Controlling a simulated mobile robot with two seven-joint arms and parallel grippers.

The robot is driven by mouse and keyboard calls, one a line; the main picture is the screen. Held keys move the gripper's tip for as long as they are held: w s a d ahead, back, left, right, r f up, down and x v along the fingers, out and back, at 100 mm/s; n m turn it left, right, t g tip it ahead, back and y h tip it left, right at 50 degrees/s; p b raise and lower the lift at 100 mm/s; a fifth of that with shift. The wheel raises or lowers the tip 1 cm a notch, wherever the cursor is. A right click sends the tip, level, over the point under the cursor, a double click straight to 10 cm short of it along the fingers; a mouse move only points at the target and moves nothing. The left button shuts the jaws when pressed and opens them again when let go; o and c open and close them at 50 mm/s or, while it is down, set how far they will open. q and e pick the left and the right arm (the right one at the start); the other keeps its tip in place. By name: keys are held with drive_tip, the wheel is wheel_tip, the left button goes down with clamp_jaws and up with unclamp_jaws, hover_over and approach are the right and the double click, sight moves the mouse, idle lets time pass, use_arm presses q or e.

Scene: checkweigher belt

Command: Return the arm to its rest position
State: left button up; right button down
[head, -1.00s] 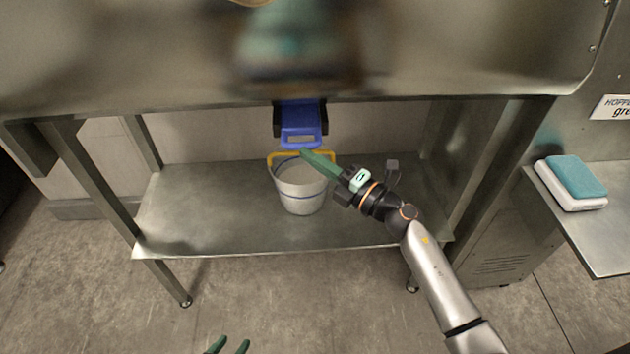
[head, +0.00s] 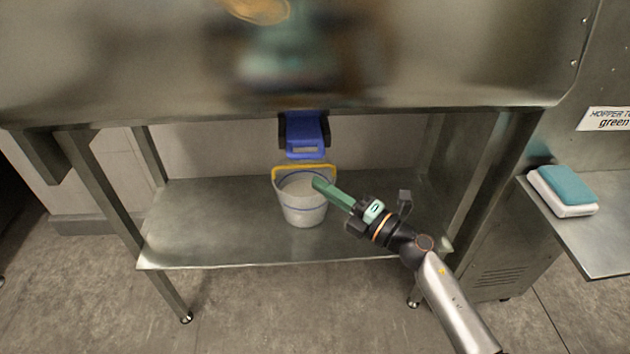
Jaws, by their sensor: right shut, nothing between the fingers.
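My right arm comes in from the lower right. My right gripper (head: 318,182) has green fingers, shut and empty. In the picture its fingertips overlap the right part of the rim of a white bucket (head: 303,212); I cannot tell whether they touch it. The bucket stands upright on the lower shelf, with a blue stripe and a raised yellow handle. My left gripper is out of view.
A blue latch-like part (head: 305,137) hangs under the steel machine body above the bucket. The steel lower shelf (head: 200,225) is otherwise clear. A teal and white pad (head: 563,190) lies on a side table (head: 590,245) at right.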

drive_tip(key=s+d+f+m+t+h+p, duration=0.2)
drive_tip(key=s+d+f+m+h+p, duration=0.25)
drive_tip(key=m, duration=0.45)
drive_tip(key=s+d+f+m+t+h+p, duration=0.1)
drive_tip(key=s+d+f+m+h, duration=0.2)
drive_tip(key=s+d+m+h, duration=0.35)
use_arm(q)
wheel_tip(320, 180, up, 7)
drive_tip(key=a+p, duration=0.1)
drive_tip(key=p, duration=0.1)
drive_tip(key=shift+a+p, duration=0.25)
drive_tip(key=shift+p, duration=0.1)
use_arm(e)
drive_tip(key=s+f+m+g, duration=0.7)
drive_tip(key=s+f+m, duration=0.4)
drive_tip(key=s, duration=0.4)
drive_tip(key=shift+s+d+h, duration=0.2)
drive_tip(key=shift+s+h, duration=0.05)
drive_tip(key=shift+h, duration=0.15)
